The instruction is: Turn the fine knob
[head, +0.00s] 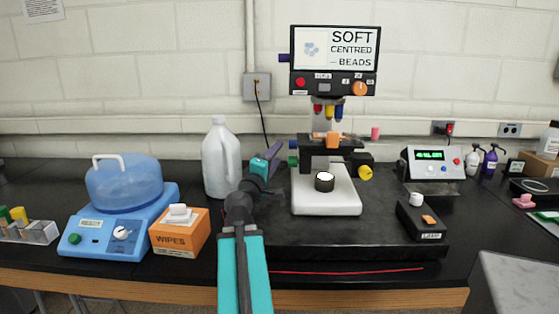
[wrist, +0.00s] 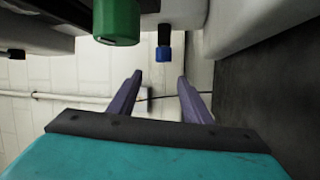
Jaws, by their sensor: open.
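The microscope (head: 326,195) stands on a dark mat, with a screen on top. On its left side are a green knob (head: 293,160) and, just above it, a smaller blue knob (head: 293,145). A yellow knob (head: 365,173) is on its right side. I cannot read which is the fine knob. My gripper (head: 277,166) is left of the microscope, close to the green knob. In the wrist view, my purple fingers (wrist: 160,76) are apart with nothing between them. The green knob (wrist: 116,24) and blue knob (wrist: 164,52) show beyond the fingertips, apparently untouched.
A white jug (head: 221,160) stands left of my gripper. A wipes box (head: 178,238) and a blue-lidded device (head: 122,215) are farther left. A black box (head: 421,221) sits right of the microscope, with a display unit (head: 435,165) behind it. The mat's front is mostly clear.

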